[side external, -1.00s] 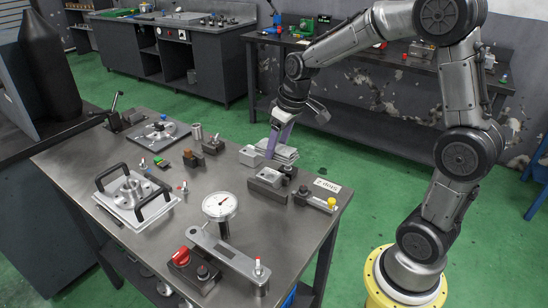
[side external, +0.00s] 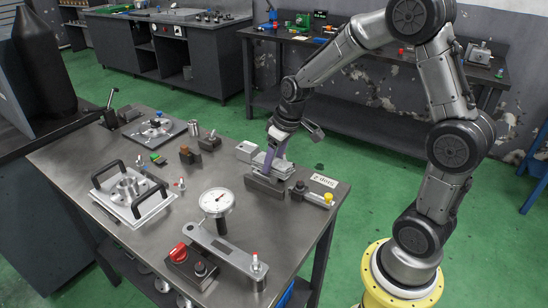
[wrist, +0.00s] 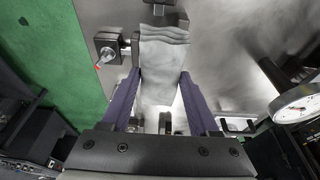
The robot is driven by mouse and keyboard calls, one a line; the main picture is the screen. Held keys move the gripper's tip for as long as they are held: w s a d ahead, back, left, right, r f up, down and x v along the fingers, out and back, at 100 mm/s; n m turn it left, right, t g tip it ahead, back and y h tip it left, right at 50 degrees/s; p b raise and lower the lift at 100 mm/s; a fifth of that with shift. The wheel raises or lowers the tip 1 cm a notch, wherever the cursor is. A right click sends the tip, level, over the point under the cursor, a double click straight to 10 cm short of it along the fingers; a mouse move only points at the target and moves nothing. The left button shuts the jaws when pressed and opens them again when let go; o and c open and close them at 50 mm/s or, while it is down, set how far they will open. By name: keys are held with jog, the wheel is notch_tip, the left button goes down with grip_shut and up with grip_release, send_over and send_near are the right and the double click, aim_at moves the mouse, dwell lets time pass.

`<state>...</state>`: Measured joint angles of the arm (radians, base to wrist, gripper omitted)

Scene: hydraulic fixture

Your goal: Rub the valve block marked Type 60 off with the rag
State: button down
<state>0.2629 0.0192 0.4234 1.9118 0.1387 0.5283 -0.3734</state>
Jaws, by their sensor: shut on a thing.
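The rag (wrist: 163,62) is a pale grey folded cloth between the purple fingers of my gripper (wrist: 160,95) in the wrist view. In the side view my gripper (side external: 270,161) points down at the table's back right, shut on the rag (side external: 262,163). A dark grey block (side external: 264,187), likely the valve block, lies right beneath the rag. I cannot tell whether they touch. No Type 60 marking is readable. Part of a dark block (wrist: 165,16) shows past the rag's far end in the wrist view.
A light grey block (side external: 246,150) stands left of my gripper. A part with a yellow knob (side external: 328,197) and a white label card (side external: 322,183) lie to the right. A dial gauge (side external: 217,202) stands in front. The right table edge is close.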

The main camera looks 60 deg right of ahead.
aim_at(263, 157)
jog(key=shift+f, duration=1)
dwell(0.5)
jog(key=shift+w, duration=0.1)
jog(key=shift+w+r, duration=0.1)
jog(key=shift+w, duration=1.85)
